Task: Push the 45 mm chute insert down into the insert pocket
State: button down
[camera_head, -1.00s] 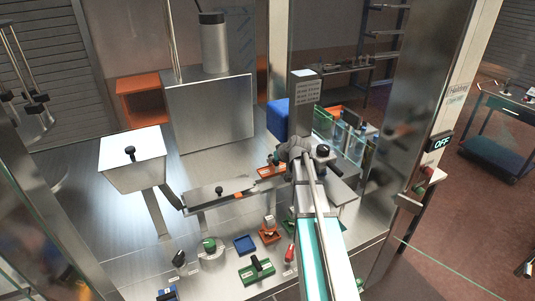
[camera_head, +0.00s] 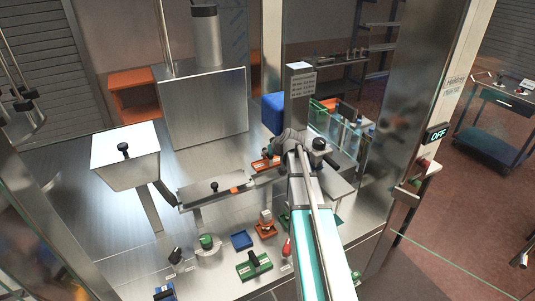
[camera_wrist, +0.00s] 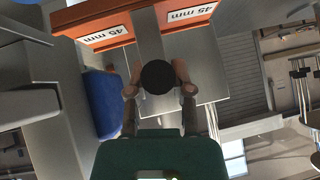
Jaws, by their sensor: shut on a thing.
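In the wrist view my gripper (camera_wrist: 160,88) has its two fingertips closed around a round black knob (camera_wrist: 158,77). The knob stands over a grey metal plate, which I take to be the 45 mm chute insert (camera_wrist: 150,43). Orange pieces labelled "45 mm" (camera_wrist: 186,14) lie on both sides of the plate at the top of the view. In the head view my arm hides the fingertips and the knob. An orange piece with a pale label (camera_head: 265,164) shows just left of my wrist there. The insert pocket cannot be made out clearly, nor how deep the insert sits.
A grey chute (camera_head: 213,188) with a black knob lies left of my wrist, beside a white-topped hopper (camera_head: 125,152). A blue block (camera_head: 272,112) and a labelled grey post (camera_head: 300,95) stand behind. Small blue (camera_head: 242,239), orange and green trays (camera_head: 253,265) lie in front.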

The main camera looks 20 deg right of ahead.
aim_at(268, 165)
jog(key=shift+d+f+b, duration=0.1)
jog(key=shift+f+b, duration=3)
jog(key=shift+f, duration=0.1)
jog(key=shift+s+f+b, duration=0.1)
jog(key=shift+f+b, duration=0.25)
jog(key=shift+c, duration=2.2)
grip_release()
jog(key=shift+r, duration=0.1)
